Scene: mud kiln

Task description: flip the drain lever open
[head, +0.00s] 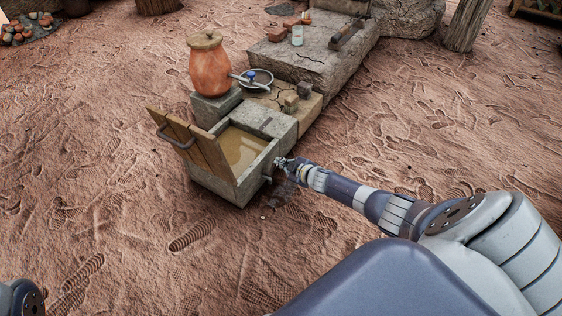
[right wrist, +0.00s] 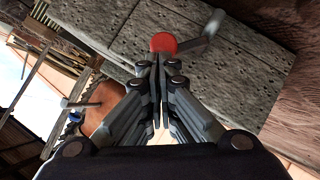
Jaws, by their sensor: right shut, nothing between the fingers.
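The stone trough (head: 228,187) holds brownish water (head: 238,148), and its hinged wooden lid (head: 188,142) stands open on the left. In the right wrist view the drain lever shows as a red round end (right wrist: 164,42) with a grey bar (right wrist: 208,29) against the pitted stone wall (right wrist: 240,75). My right gripper (right wrist: 160,62) is shut and empty, its tips just at the red end; I cannot tell whether they touch. In the head view this gripper (head: 279,162) is beside the trough's right wall. A small grey piece (head: 267,179) sticks out below it. My left gripper is out of view.
A long stone bench (head: 318,65) is farther back. The sandy ground (head: 110,230) around is mostly clear.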

